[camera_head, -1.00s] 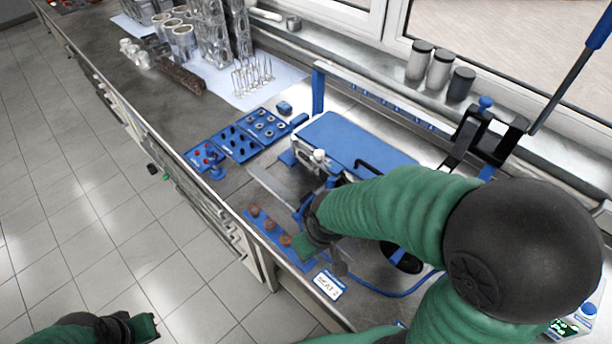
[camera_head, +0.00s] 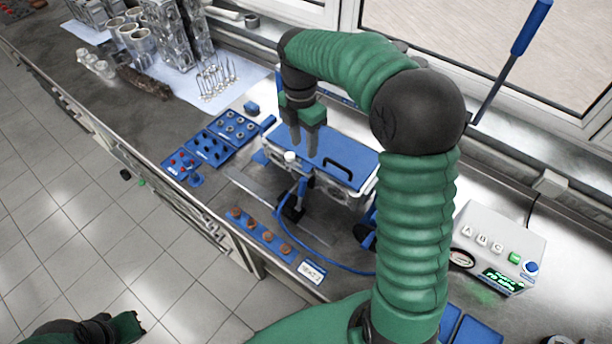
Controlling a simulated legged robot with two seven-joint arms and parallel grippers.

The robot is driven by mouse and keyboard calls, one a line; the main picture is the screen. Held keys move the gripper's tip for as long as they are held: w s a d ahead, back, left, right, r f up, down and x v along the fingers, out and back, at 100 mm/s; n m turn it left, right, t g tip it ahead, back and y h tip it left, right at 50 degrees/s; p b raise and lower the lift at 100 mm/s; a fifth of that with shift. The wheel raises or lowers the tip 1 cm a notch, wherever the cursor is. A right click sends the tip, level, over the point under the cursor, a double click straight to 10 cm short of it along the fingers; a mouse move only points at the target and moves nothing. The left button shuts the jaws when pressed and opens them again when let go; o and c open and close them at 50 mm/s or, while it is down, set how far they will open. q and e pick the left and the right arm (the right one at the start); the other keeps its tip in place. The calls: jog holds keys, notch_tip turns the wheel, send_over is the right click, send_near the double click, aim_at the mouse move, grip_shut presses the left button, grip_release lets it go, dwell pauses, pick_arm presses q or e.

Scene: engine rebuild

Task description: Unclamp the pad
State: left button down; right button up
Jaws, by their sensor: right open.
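The blue pad (camera_head: 335,158), with a black handle, lies flat on a silver block (camera_head: 330,186). A white knob (camera_head: 290,157) stands at the pad's left end. My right gripper (camera_head: 304,147) points down over the pad's left part, close to the white knob. Its fingers are apart with nothing seen between them; I cannot tell whether they touch the pad. My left gripper (camera_head: 138,326) is at the bottom left, over the floor.
Blue trays of small parts (camera_head: 207,147) lie left of the block. A blue strip with brown pieces (camera_head: 262,232) lies along the front edge. A control box with buttons (camera_head: 497,249) stands at the right. Engine parts fill the back left, and a window borders the bench.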

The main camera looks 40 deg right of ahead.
jog(key=p, duration=0.2)
send_over(303, 185)
jog(key=w, duration=0.1)
jog(key=f, duration=0.8)
jog(key=shift+a+f, duration=0.1)
jog(key=shift+a, duration=0.2)
jog(key=f, duration=0.2)
jog(key=d+f, duration=0.1)
jog(key=f, duration=0.2)
jog(key=d+f+p, duration=0.1)
jog(key=f, duration=0.2)
jog(key=shift+s+f, duration=0.1)
jog(key=shift+f, duration=0.1)
jog(key=shift+a, duration=0.65)
jog(key=shift+c, duration=0.8)
jog(key=shift+a+r, duration=0.1)
jog(key=shift+r, duration=0.1)
jog(key=c, duration=0.5)
jog(key=shift+c, duration=1.1)
jog(key=shift+d, duration=0.3)
grip_shut()
pick_arm(q)
jog(key=a+r, duration=0.1)
jog(key=r, duration=0.2)
jog(key=shift+s+a, duration=0.15)
jog(key=shift+a, duration=0.2)
